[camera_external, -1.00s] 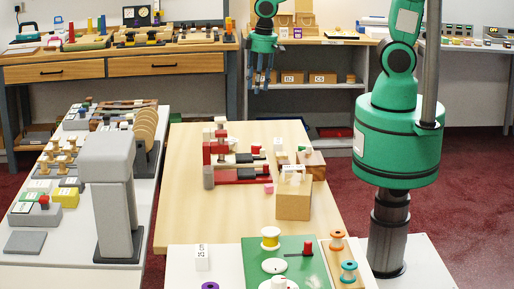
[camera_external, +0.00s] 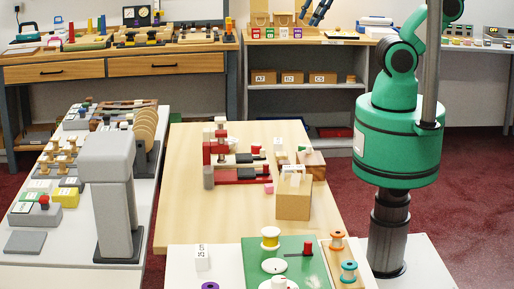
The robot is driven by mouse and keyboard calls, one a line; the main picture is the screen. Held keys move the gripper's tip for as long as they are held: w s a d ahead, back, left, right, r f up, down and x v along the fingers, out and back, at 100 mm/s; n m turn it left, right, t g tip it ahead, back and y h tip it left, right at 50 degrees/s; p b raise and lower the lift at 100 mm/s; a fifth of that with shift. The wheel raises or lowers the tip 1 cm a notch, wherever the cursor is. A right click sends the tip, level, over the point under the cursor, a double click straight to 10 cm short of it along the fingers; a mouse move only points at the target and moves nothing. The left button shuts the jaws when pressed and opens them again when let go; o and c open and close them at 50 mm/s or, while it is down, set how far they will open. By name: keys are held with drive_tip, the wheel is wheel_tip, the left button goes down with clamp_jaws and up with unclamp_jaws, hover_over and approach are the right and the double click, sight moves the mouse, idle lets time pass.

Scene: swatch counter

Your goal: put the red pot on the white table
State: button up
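I cannot single out the red pot with certainty. A small red piece (camera_external: 256,150) lies on the wooden table, and a small red cylinder (camera_external: 307,247) stands on the green board of the white table (camera_external: 225,258) in front. A row of small coloured pieces (camera_external: 277,33) sits on the shelf top at the back; they are too small to tell apart well. My gripper (camera_external: 311,17) is at the top edge, tilted, above the shelf's right part. Its dark fingers are apart with nothing visible between them; its palm is out of view.
The wooden table (camera_external: 185,190) has bare room on its left side. A grey stand (camera_external: 110,195) rises from the white table at the left. The green board (camera_external: 252,262) holds spools and a white disc. A cardboard box (camera_external: 293,202) stands on the wooden table.

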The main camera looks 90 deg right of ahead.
drive_tip(key=shift+s+a+r, duration=0.1)
drive_tip(key=shift+s+r, duration=0.1)
drive_tip(key=shift+s, duration=0.25)
drive_tip(key=shift+o, duration=0.2)
drive_tip(key=shift+w+f, duration=0.1)
drive_tip(key=w+d+f+n+g+b, duration=0.1)
drive_tip(key=w+d+f, duration=0.1)
drive_tip(key=w+f, duration=0.5)
drive_tip(key=w+d+f+n+b, duration=0.15)
drive_tip(key=w+f, duration=0.25)
drive_tip(key=f, duration=0.5)
drive_tip(key=w+d+f+b, duration=0.1)
drive_tip(key=w+d+f, duration=0.1)
drive_tip(key=f, duration=0.7)
drive_tip(key=w+d+f+g+b, duration=0.1)
drive_tip(key=d+f, duration=0.4)
drive_tip(key=f, duration=0.5)
drive_tip(key=shift+w+f+y+b, duration=0.3)
drive_tip(key=shift+w, duration=0.1)
drive_tip(key=shift+d, duration=0.1)
drive_tip(key=b, duration=0.3)
hover_over(256, 149)
drive_tip(key=s+d, duration=0.2)
drive_tip(key=shift+d+f, duration=0.1)
drive_tip(key=shift+f, duration=4.05)
